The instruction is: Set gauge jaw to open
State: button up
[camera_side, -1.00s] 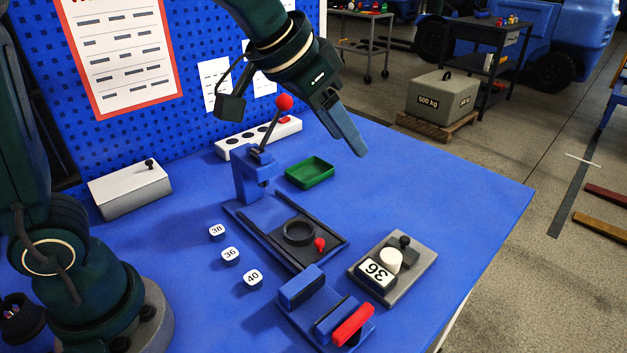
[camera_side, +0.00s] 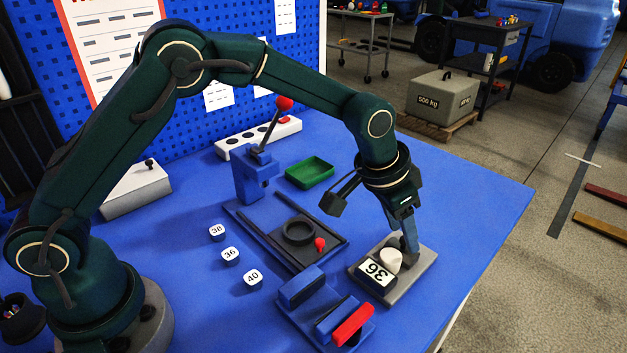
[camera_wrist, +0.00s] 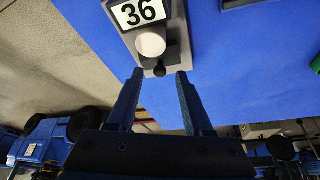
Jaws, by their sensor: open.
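A grey plate (camera_side: 418,279) at the right of the table carries a label reading 36 (camera_side: 376,275), a white round part (camera_side: 390,259) and a black knob. It also shows in the wrist view, with the label (camera_wrist: 139,12), white part (camera_wrist: 150,42) and knob (camera_wrist: 160,70). My gripper (camera_side: 408,256) points down at the plate. In the wrist view my gripper (camera_wrist: 160,74) is open, its fingertips on either side of the knob, with gaps visible. A blue two-block fixture with a red bar (camera_side: 352,325) stands at the front; I cannot tell which part is the gauge jaw.
A blue lever press (camera_side: 252,180) with a red ball handle stands behind a dark ring (camera_side: 298,231) on a railed base. A green tray (camera_side: 310,172) lies behind. Numbered pieces (camera_side: 230,254) lie left of the base. The table's right side is clear.

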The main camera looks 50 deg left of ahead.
jog(key=shift+w+f, duration=0.1)
jog(key=shift+f, duration=0.2)
grip_shut()
dwell(1.3)
